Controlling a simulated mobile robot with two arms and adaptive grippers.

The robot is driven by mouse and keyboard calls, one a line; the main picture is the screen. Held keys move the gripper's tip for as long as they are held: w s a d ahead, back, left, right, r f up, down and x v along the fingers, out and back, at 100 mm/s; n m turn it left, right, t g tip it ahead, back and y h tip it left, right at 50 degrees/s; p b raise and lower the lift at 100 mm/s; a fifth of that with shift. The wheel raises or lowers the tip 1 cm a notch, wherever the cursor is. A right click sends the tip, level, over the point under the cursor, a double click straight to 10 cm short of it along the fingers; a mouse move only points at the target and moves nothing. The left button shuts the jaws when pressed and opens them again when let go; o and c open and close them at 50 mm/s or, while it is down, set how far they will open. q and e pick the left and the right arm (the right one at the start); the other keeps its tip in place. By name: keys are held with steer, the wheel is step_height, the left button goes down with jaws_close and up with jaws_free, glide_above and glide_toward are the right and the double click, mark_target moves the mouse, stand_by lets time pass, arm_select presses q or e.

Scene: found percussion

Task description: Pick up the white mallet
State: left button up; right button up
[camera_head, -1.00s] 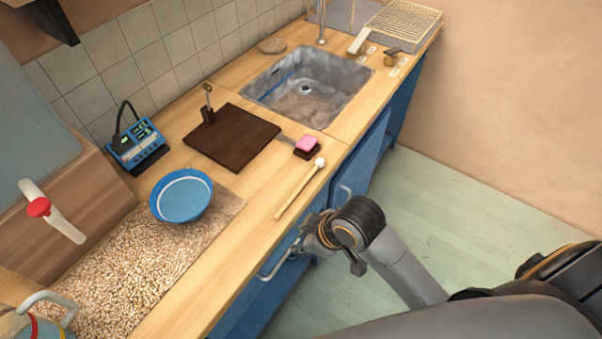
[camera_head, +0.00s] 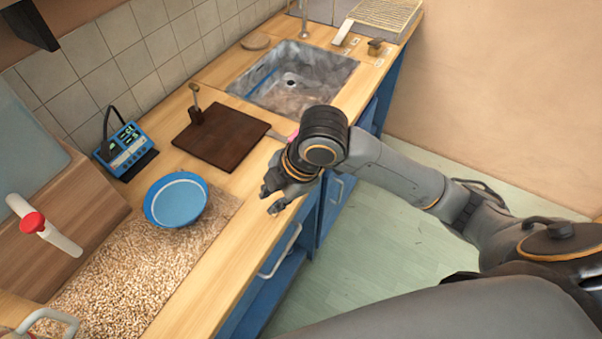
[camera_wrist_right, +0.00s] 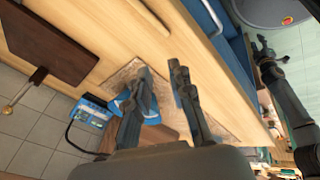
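The white mallet shows in the right wrist view as a pale wooden stick (camera_wrist_right: 150,16) on the counter, cut by the top edge. Its white head is out of that picture. In the head view my right gripper and forearm hide the mallet. My right gripper (camera_head: 269,201) is over the counter's front edge; in the wrist view its two fingers (camera_wrist_right: 160,70) are apart with nothing held. The mallet lies just beyond the fingertips, not between them. At the right of the wrist view is a dark arm, apparently my left, with its gripper (camera_wrist_right: 264,50) small and unclear.
A blue bowl (camera_head: 176,203) sits on a grainy mat (camera_head: 135,270). A dark brown board (camera_head: 221,138) lies behind my gripper, with the sink (camera_head: 292,78) beyond. A blue device (camera_head: 126,150) stands by the tiles. Cabinet handles (camera_head: 281,252) protrude below the counter's front edge.

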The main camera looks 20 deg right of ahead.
steer(key=w+d+r+n+g+h, duration=0.1)
steer(key=w+d+r+n+h, duration=0.15)
steer(key=d+r+n, duration=0.35)
steer(key=shift+m, duration=0.4)
steer(key=f, duration=0.2)
steer(key=w+f, duration=0.1)
steer(key=f, duration=0.1)
steer(key=w+f, duration=0.1)
steer(key=f, duration=0.1)
steer(key=shift+d+f, duration=0.1)
steer(key=shift+d, duration=0.2)
steer(key=shift+w+a+f+p, duration=0.1)
steer(key=shift+w+f+p, duration=0.1)
steer(key=shift+f, duration=0.8)
steer(key=shift+w+f+p, duration=0.1)
steer(key=shift+f+p, duration=0.05)
steer(key=shift+f, duration=0.9)
steer(key=shift+w+a+f+p, duration=0.1)
steer(key=shift+f+p, duration=0.1)
steer(key=shift+f, duration=0.8)
steer(key=shift+c, duration=0.3)
jaws_close()
